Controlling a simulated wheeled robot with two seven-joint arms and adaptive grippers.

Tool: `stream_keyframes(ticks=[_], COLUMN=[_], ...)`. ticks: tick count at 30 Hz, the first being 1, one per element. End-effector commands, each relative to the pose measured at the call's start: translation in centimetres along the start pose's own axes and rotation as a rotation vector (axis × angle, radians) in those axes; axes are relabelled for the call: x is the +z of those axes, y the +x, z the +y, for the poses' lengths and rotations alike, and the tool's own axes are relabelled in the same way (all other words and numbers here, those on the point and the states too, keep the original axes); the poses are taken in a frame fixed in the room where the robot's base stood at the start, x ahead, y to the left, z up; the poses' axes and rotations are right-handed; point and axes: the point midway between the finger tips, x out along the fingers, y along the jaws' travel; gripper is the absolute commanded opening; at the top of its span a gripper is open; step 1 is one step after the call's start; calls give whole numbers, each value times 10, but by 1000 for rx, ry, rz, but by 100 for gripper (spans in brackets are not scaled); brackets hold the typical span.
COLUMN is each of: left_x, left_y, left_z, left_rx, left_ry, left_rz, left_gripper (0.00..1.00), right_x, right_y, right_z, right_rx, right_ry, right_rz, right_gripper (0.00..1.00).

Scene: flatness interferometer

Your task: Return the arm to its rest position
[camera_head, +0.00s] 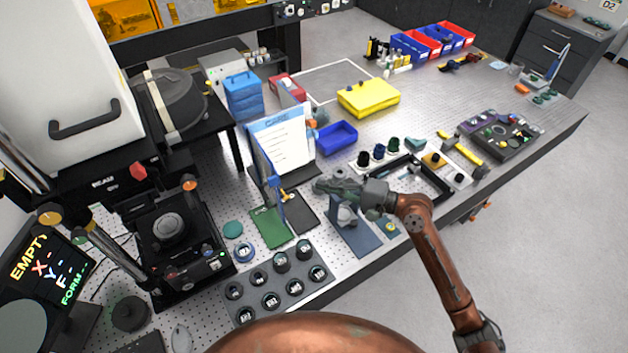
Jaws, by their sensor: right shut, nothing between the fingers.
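My right arm comes in from the lower right with copper-coloured links. Its gripper (330,187) is shut and empty, pointing left above the perforated bench, near the front of the clipboard stand. A grey object on a blue pad (356,240) lies just below the gripper and partly behind it; whether the two touch is hard to tell. My left gripper is not in view.
A stand with a printed sheet (283,143) rises left of the gripper. A grey tray of round pieces (276,284) lies at the front. A black tray (431,182), yellow box (368,97) and blue bin (337,137) lie to the right and behind. A black instrument (172,228) stands left.

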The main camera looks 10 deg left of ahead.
Motion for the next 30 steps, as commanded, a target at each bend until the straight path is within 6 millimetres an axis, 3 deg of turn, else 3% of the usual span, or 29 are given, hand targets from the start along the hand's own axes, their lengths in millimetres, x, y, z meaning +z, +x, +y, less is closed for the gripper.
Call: stream_keyframes(ticks=[10, 14, 17, 20, 24, 30], left_x=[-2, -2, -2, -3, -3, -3], left_y=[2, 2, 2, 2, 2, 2], left_z=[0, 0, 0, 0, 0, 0], left_rx=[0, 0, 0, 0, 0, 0], left_ry=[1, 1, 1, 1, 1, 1], left_rz=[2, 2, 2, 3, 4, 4], left_gripper=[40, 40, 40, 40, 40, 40], right_x=[5, 5, 7, 11, 23, 59], right_y=[-9, -16, -34, -67, -131, -240], right_z=[0, 22, 64, 124, 203, 290], right_rx=[1, 34, 111, 245, 484, 858], right_ry=[0, -43, -139, -270, -435, -568], right_rz=[0, 25, 78, 147, 226, 259], right_gripper=[0, 0, 0, 0, 0, 0])
